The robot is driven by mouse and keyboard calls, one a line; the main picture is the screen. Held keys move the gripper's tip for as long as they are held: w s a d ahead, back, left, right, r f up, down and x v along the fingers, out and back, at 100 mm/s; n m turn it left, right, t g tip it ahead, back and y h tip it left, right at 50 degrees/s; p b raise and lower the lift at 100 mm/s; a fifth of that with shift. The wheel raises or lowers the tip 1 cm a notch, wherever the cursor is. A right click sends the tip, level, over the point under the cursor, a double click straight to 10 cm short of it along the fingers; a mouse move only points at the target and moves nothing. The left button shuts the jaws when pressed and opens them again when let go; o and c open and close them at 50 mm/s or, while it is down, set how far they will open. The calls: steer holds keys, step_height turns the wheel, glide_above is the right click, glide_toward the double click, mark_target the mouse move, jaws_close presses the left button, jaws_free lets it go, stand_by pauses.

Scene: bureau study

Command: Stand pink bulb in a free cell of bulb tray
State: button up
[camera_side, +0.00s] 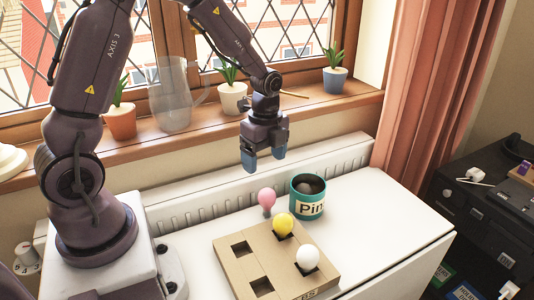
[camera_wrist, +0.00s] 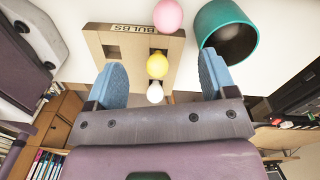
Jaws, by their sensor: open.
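The pink bulb (camera_side: 267,197) is beside the back edge of the bulb tray, globe up, and it also shows in the wrist view (camera_wrist: 168,14). The tan bulb tray (camera_side: 223,252) has a yellow bulb (camera_side: 284,223) and a white bulb (camera_side: 307,257) standing in its right-hand cells. Two square cells on its left side, a rear one and a front one, look empty. My gripper (camera_side: 265,163) is open and empty, fingers pointing down, well above the pink bulb. In the wrist view, the yellow bulb (camera_wrist: 157,65) and white bulb (camera_wrist: 155,93) appear between the fingers.
A teal pot (camera_side: 308,205) marked "Pin" stands close to the right of the pink bulb, with something dark inside. A radiator runs behind the white table (camera_side: 385,215). Potted plants and a glass jug (camera_side: 172,95) line the window sill. The right of the table is clear.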

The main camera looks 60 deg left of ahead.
mark_target(267, 190)
steer(key=shift+w+f+m, duration=0.15)
steer(key=shift+f+m, duration=0.35)
steer(key=shift+f, duration=1.25)
steer(key=shift+w+f+m, duration=0.1)
steer(key=shift+f+m, duration=0.4)
steer(key=shift+f, duration=1.3)
steer(key=shift+w+f+m, duration=0.15)
steer(key=shift+f+m, duration=0.35)
steer(key=shift+f, duration=1.25)
steer(key=shift+c, duration=0.4)
steer(key=c, duration=0.8)
steer(key=shift+r, duration=0.15)
steer(key=shift+r, duration=4.85)
